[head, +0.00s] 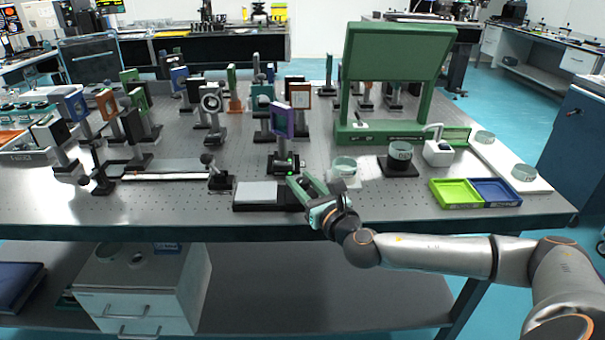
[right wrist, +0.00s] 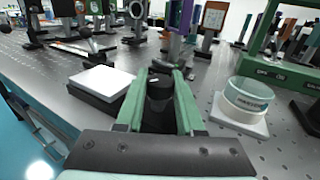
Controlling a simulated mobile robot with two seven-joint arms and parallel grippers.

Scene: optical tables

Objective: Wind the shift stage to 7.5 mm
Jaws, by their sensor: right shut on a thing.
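The shift stage appears to be the low black unit with a pale flat plate (head: 257,193) near the table's front edge; the plate also shows at the left in the right wrist view (right wrist: 102,80). A purple-framed mount (head: 283,121) stands just behind it. My right gripper (head: 297,183) reaches in from the right beside the stage. In the right wrist view its green fingers (right wrist: 163,78) are shut on a dark round knob (right wrist: 158,94), which is partly hidden between them. I cannot read any scale. My left gripper is not in view.
A glass dish (head: 344,166) stands close to the right of my gripper. A post on a base (head: 216,176) stands to the left. Several optic mounts crowd the back.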

